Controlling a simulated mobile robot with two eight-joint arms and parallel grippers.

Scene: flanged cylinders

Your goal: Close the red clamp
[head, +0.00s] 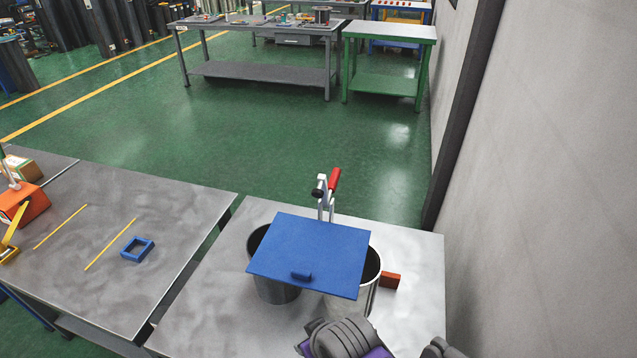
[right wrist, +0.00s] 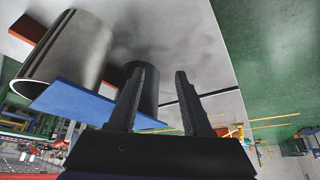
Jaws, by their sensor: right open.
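The clamp (head: 333,180) has a red handle that stands up, tilted slightly right, above grey metal arms with a black tip at the left. Its lower part is hidden behind the blue plate (head: 310,250). The plate lies across the tops of two cylinders, a dark one (head: 276,290) on the left and a shiny metal one (head: 368,297) on the right. My right gripper (right wrist: 165,72) is open and empty in the right wrist view, with the plate's edge and cylinders beyond its fingers. I cannot make out the clamp there. My left gripper is not in view.
An orange-red block (head: 391,281) lies right of the metal cylinder. A grey wall (head: 540,180) stands close on the right. The left table (head: 150,225) holds a blue square frame (head: 137,250) and yellow sticks.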

